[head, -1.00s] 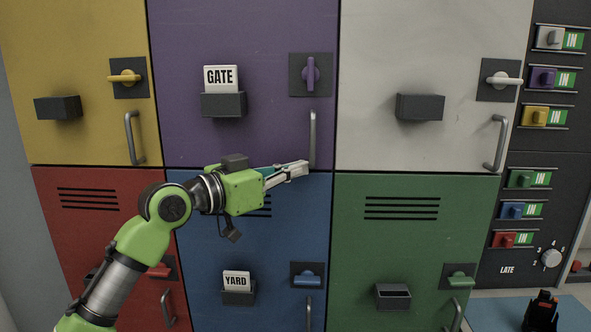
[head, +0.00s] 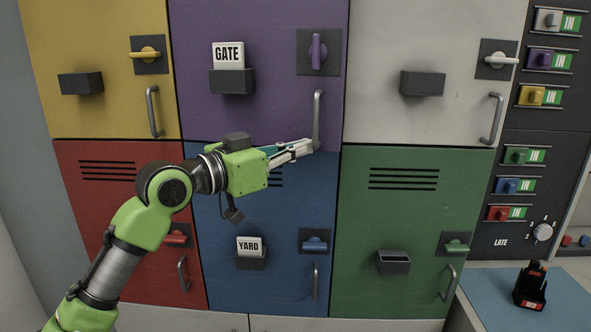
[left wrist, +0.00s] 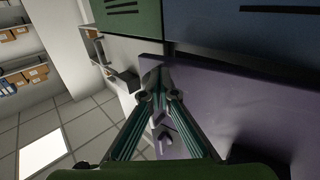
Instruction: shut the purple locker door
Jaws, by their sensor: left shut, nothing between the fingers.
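The purple locker door (head: 265,105) is in the upper middle of the head view. It has a GATE card in its holder, an upright purple lever (head: 317,50) and a grey bar handle (head: 318,118) near its right edge. In the left wrist view the purple door (left wrist: 240,110) fills the lower right, and its edge seems to stand out from the locker fronts behind. My left gripper (head: 316,146) is shut and empty, its tips at the handle's lower end; I cannot tell if they touch. It also shows in the left wrist view (left wrist: 160,90). My right gripper is out of view.
Yellow (head: 100,110), white (head: 420,125), red (head: 115,210), blue (head: 225,290) and green (head: 410,215) locker doors surround it, with protruding handles and holders.

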